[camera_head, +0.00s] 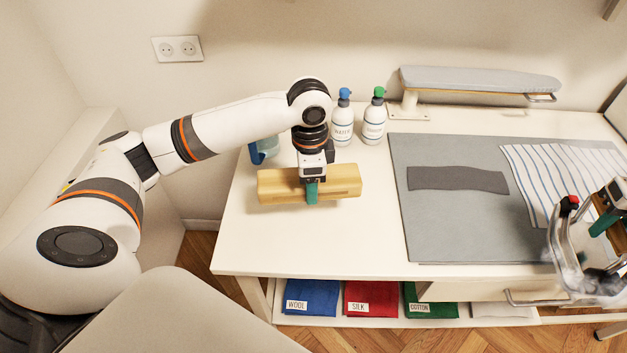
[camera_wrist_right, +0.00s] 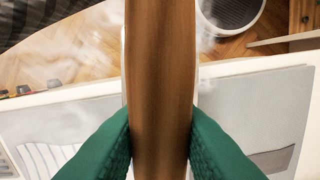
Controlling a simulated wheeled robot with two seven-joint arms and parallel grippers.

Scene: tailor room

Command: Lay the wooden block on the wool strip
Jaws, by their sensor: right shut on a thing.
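The wooden block (camera_head: 338,187), pale and long, is at the left part of the white table. My left gripper (camera_head: 311,190) reaches down over its middle, with one green finger across the front face; the other finger is hidden, so its grip is unclear. The dark grey wool strip (camera_head: 458,180) lies flat on the grey mat, right of the block, with nothing on it. My right gripper (camera_head: 606,222), at the right edge, is shut on the brown wooden handle (camera_wrist_right: 160,90) of a steaming metal iron (camera_head: 568,250).
The grey mat (camera_head: 440,235) also carries a striped cloth (camera_head: 560,170). Two spray bottles (camera_head: 342,118) (camera_head: 375,118) and a small ironing board (camera_head: 480,80) stand at the back. A blue-handled jug (camera_head: 262,150) is behind the block. Folded labelled cloths (camera_head: 312,297) lie on a shelf below.

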